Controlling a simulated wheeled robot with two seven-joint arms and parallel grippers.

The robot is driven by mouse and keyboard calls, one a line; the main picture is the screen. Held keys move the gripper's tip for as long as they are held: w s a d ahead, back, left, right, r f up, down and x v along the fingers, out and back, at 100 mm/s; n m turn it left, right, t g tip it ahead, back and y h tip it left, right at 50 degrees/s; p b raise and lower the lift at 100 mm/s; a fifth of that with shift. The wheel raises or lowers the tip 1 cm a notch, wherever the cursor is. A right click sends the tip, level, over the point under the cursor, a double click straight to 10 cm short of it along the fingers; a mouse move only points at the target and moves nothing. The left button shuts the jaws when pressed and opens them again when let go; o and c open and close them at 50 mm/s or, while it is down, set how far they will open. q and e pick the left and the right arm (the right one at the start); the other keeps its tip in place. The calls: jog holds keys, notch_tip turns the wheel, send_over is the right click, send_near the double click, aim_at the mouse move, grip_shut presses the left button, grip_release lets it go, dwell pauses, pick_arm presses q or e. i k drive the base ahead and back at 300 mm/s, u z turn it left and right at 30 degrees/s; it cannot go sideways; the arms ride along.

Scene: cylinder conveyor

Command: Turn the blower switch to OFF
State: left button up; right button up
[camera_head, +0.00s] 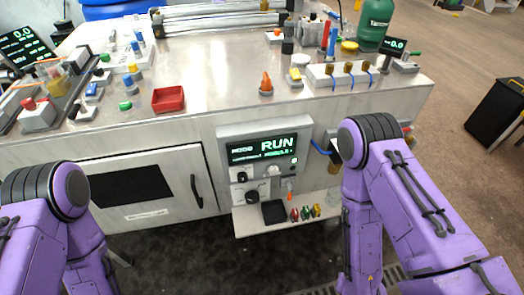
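A control panel (222,135) on the front of the bench has a lit display (265,150) that reads RUN. Below it are a black knob (241,177), a larger black knob (252,197) and a small orange part (289,183). An orange lever-like part (266,83) stands on the bench top above the panel. The labels are too small to read, so I cannot tell which of these is the blower switch. My purple arms show at the lower left and right. Neither gripper is visible, and nothing shows a gripper touching the panel.
A low shelf (246,226) under the panel holds a black square piece and several small coloured parts. A cabinet door (150,188) with a black handle is to the left. A red tray (168,99) and several fittings stand on the bench top (215,75). My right arm stands just right of the panel.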

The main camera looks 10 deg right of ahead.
aim_at(242, 176)
jog(key=u, duration=1.7)
jog(key=k, duration=1.05)
jog(key=z, duration=1.6)
jog(key=i, duration=0.5)
jog(key=z, duration=0.05)
